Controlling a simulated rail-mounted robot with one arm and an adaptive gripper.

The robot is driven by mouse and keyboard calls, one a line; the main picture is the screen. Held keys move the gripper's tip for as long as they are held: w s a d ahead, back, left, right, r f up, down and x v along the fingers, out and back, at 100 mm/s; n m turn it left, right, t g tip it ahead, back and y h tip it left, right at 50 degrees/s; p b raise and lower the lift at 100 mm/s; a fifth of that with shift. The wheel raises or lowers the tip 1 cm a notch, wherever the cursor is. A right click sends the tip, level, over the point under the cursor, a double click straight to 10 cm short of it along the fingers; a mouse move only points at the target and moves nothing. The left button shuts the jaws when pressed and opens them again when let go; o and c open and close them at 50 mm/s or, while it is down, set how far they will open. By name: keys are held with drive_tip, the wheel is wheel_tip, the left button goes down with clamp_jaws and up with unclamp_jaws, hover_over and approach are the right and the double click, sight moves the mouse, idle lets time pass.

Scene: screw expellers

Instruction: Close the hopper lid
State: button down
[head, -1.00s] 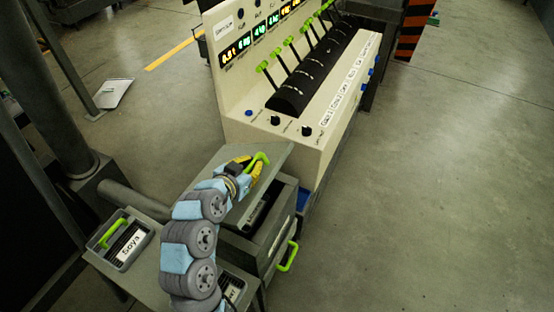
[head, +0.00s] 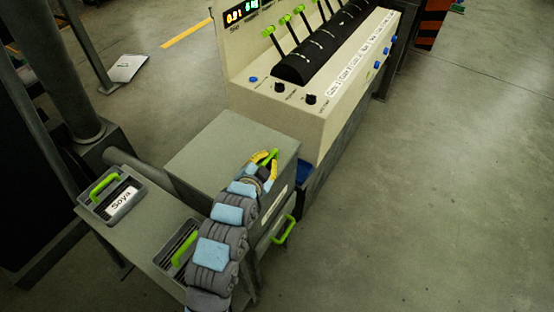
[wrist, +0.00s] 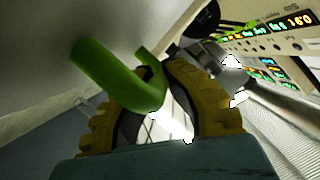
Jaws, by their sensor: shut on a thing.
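The hopper lid (head: 215,140) is a flat grey panel with a green handle (wrist: 105,75). In the head view the lid lies about level over the grey hopper box beside the control console. I cannot tell whether any gap is left under its edge. My gripper (head: 266,158) is at the lid's front right edge, its yellow fingers shut on the green handle. In the wrist view the fingers (wrist: 160,90) lie on both sides of the curved handle, and the grey lid surface fills the upper left. My arm covers part of the hopper's front.
A cream control console (head: 325,100) with levers stands behind and right. A bin labelled Soya (head: 112,200) and another green-handled bin (head: 182,250) sit on the table (head: 150,245) at left. A green handle (head: 285,230) sticks out low at the hopper's right. The floor at right is clear.

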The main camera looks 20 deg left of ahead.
drive_tip(key=shift+a+f, duration=0.1)
drive_tip(key=shift+f, duration=0.5)
drive_tip(key=c, duration=1)
unclamp_jaws()
drive_tip(key=shift+c, duration=0.2)
drive_tip(key=shift+r, duration=0.15)
drive_tip(key=shift+r, duration=0.1)
drive_tip(key=shift+s+r, duration=0.15)
drive_tip(key=shift+s, duration=0.15)
drive_tip(key=v, duration=1.1)
drive_tip(key=shift+s+r, duration=0.15)
